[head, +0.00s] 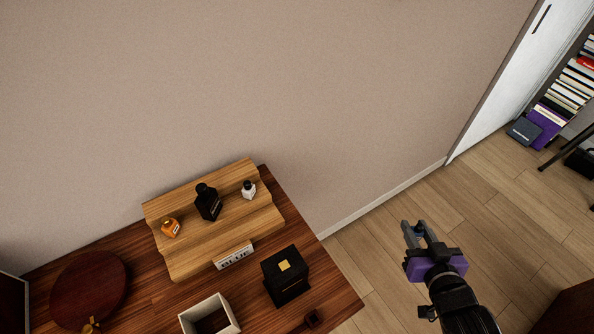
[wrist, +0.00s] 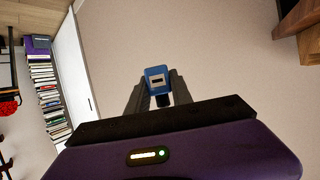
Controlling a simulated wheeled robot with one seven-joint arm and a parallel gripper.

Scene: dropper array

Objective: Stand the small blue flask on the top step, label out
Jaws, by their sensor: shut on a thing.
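My gripper (head: 419,235) is to the right of the table, over the floor, apart from the stepped stand. It is shut on the small blue flask (wrist: 157,78), which shows between the fingers in the wrist view with a pale label and a dark cap end toward the palm. In the head view the flask is mostly hidden by the fingers. The wooden stepped stand (head: 190,255) is on the table by the wall. On its upper part are an orange bottle (head: 171,228), a tall black bottle (head: 208,204) and a small white bottle (head: 249,190).
A sign (head: 234,256) is at the stand's front. A black box (head: 285,276), an open white box (head: 209,314) and a round dark red box (head: 90,289) are on the wooden table (head: 335,293). The wall is behind the stand. A bookshelf (head: 566,95) is far right.

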